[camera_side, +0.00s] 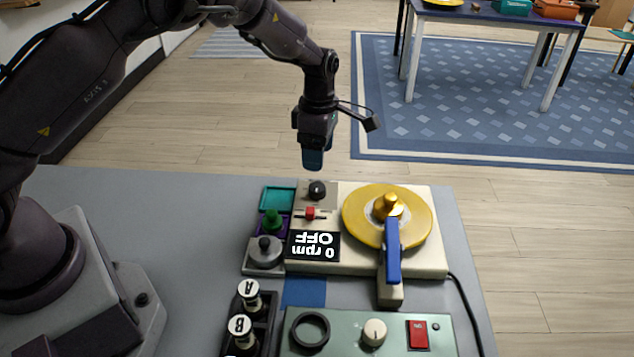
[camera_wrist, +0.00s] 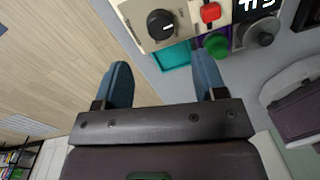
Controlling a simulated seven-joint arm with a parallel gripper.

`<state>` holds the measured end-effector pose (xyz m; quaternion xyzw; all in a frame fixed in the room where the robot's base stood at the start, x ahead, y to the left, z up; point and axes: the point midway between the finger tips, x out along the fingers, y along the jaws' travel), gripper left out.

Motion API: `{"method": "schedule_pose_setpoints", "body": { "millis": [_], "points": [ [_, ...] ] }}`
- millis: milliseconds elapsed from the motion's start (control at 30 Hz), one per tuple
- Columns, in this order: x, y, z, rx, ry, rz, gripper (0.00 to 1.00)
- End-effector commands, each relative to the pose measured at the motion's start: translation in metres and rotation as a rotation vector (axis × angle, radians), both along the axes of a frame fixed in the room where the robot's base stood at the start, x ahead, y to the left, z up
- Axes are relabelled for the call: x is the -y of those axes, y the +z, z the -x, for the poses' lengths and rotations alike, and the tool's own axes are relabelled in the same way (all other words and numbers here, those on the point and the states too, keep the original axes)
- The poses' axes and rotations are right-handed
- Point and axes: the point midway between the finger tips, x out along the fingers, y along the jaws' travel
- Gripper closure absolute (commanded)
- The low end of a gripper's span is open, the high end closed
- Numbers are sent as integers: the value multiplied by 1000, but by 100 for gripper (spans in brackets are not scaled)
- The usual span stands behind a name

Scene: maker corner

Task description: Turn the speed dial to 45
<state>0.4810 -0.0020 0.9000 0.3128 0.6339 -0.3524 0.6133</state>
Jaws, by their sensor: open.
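The speed dial is a black round knob (camera_side: 317,190) at the far left corner of the cream turntable unit (camera_side: 430,262). In the wrist view the knob (camera_wrist: 161,25) shows a white pointer mark, beyond and between my fingertips. The unit's display (camera_side: 313,246) reads "0 rpm OFF", upside down in the side view. A red slider (camera_side: 310,213) sits between knob and display. My gripper (camera_side: 313,160) is above the far edge of the table, over the knob's side, apart from it. Its blue fingers are open and empty in the wrist view (camera_wrist: 162,82).
A gold platter (camera_side: 360,225) with a blue arm (camera_side: 392,250) fills the unit's right side. Left of the unit are a teal tray (camera_side: 277,198), a green knob piece (camera_side: 272,222) and a grey disc (camera_side: 264,254).

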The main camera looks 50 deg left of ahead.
Motion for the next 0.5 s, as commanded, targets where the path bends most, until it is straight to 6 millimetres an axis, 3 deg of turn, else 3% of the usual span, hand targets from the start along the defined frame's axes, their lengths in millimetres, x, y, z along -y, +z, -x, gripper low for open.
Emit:
{"method": "schedule_pose_setpoints", "body": {
  "millis": [200,500],
  "points": [
    [1,-47,3,-4,-1,-1,36],
    [2,-78,4,0,-2,0,36]
  ]
}}
